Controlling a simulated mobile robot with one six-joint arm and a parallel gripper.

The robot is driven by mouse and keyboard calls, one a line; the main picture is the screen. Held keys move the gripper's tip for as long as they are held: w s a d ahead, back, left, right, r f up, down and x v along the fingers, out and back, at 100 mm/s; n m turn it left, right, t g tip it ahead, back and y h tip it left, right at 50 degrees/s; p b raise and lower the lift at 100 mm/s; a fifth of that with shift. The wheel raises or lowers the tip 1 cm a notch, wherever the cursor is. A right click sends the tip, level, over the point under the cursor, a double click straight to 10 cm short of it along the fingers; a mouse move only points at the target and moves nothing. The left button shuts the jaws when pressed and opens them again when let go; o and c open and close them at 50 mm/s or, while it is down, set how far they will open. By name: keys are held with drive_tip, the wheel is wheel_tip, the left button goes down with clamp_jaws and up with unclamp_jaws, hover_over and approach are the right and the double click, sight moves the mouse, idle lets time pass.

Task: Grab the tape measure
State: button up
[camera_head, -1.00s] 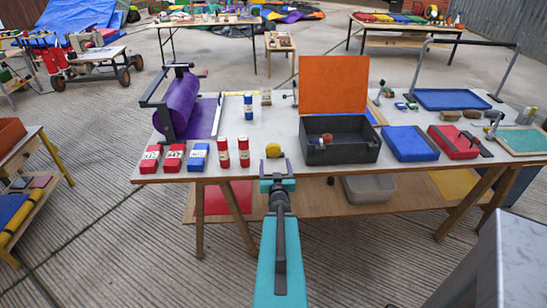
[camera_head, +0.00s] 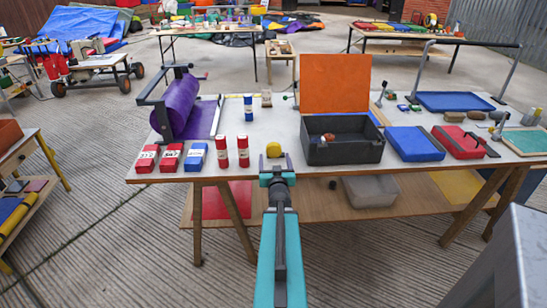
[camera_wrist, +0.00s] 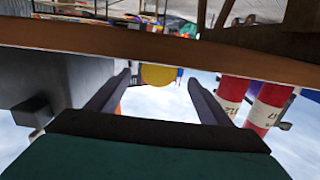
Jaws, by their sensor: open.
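The tape measure (camera_head: 273,149) is a small yellow rounded thing at the front edge of the white worktable (camera_head: 262,120). My gripper (camera_head: 276,166) is just in front of that edge, open and empty, with its fingers pointing at the tape measure. In the wrist view, which looks upside down, the yellow tape measure (camera_wrist: 159,75) appears between the tips of the two dark fingers. Part of it is hidden behind the brown table edge (camera_wrist: 160,54). I cannot tell whether the fingertips reach past its sides.
A black open box (camera_head: 343,152) with an orange lid stands close on the right. Two red cylinders (camera_head: 243,152) stand close on the left, beside red and blue packs (camera_head: 171,157). A purple roll (camera_head: 180,103) is farther left. A lower shelf (camera_head: 300,205) holds a grey bin.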

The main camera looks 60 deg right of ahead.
sight(274, 150)
drive_tip(key=shift+b+x, duration=0.85)
drive_tip(key=shift+b, duration=1.3)
drive_tip(key=shift+w+d+b, duration=0.1)
drive_tip(key=shift+d+b, duration=0.1)
drive_tip(key=shift+b, duration=0.55)
drive_tip(key=shift+r+x, duration=0.15)
drive_tip(key=shift+x, duration=0.7)
drive_tip(key=shift+r+x, duration=0.15)
drive_tip(key=shift+x, duration=1.65)
drive_tip(key=shift+d, duration=0.1)
drive_tip(key=shift+c, duration=0.2)
drive_tip(key=c, duration=1.2)
drive_tip(key=shift+r, duration=0.1)
